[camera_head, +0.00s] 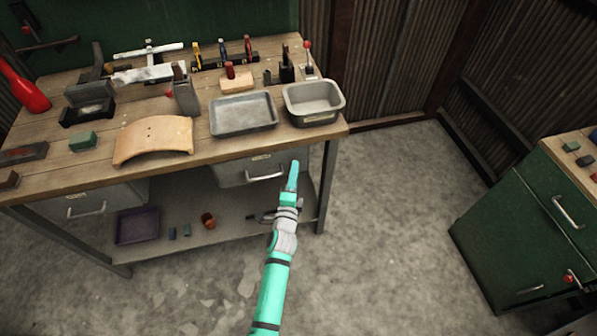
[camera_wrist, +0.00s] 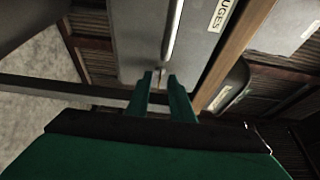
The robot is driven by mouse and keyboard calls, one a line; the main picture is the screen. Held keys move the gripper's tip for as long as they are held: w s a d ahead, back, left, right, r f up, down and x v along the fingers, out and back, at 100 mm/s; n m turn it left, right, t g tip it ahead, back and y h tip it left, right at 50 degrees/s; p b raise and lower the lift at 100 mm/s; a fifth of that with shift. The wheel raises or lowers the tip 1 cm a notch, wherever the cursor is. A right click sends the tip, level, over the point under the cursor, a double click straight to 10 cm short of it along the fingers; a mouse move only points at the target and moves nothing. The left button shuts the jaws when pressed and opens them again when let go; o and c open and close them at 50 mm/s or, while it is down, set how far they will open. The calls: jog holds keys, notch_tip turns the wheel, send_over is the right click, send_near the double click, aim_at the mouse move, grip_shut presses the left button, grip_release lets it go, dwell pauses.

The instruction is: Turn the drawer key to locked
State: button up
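The drawer under the right end of the workbench has a grey front (camera_head: 232,171) with a bar handle (camera_head: 267,174) and a label. In the wrist view, the drawer front (camera_wrist: 140,40) fills the upper middle, with its handle (camera_wrist: 174,25) and a label ending in "UGES". My gripper (camera_head: 294,166) is in front of the drawer's right part. In the wrist view, my gripper (camera_wrist: 160,78) has its two fingers apart, tips close to the drawer front below the handle's end. A small pale thing shows between the tips; I cannot tell whether it is the key.
The workbench top (camera_head: 185,165) holds a grey tray (camera_head: 243,114), a deep metal pan (camera_head: 313,101), a curved wooden piece (camera_head: 153,139) and several tools. A lower shelf (camera_head: 190,255) carries small items. A green cabinet (camera_head: 510,235) stands at right. The floor between is clear.

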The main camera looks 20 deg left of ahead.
jog(key=shift+w, duration=0.35)
jog(key=shift+a, duration=0.1)
jog(key=shift+c, duration=0.4)
